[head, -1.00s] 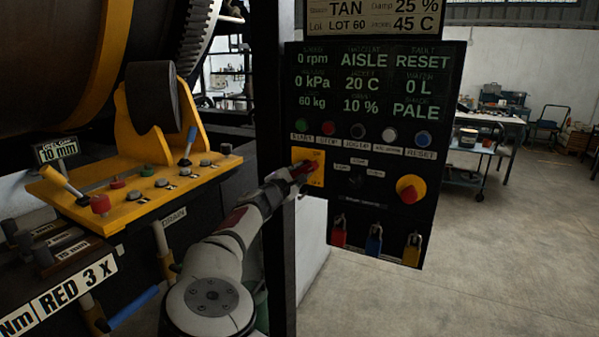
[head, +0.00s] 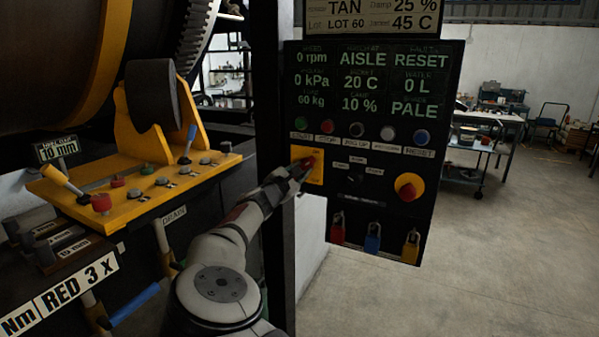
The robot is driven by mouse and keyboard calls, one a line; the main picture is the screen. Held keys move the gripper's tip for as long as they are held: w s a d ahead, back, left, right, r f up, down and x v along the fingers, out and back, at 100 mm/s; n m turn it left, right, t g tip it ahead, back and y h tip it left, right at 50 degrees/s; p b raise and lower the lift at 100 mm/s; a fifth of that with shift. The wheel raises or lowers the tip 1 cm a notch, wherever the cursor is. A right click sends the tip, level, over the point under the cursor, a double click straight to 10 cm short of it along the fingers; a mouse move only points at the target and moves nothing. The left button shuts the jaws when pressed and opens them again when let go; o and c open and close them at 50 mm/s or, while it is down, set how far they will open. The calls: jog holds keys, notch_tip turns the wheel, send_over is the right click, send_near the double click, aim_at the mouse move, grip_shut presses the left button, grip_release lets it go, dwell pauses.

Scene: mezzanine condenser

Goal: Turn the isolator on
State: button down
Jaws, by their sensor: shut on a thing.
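The isolator (head: 314,179) is a yellow plate with a red handle, low on the left side of the black control panel (head: 439,125). My gripper (head: 304,166) reaches it from the lower left and is shut on the red handle (head: 310,162). The fingers and wrist cover part of the plate and handle, so the handle's exact angle is hard to tell. Its small label text is not readable.
A row of push buttons, a red emergency knob (head: 409,187) on yellow and red, blue and yellow padlocks (head: 373,238) share the panel. A dark post (head: 277,120) stands just left of it. A yellow lever console (head: 130,197) is further left. Floor at right is open.

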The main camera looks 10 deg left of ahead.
jog(key=c, duration=1.4)
grip_release()
jog(key=shift+c, duration=0.2)
jog(key=v, duration=1.2)
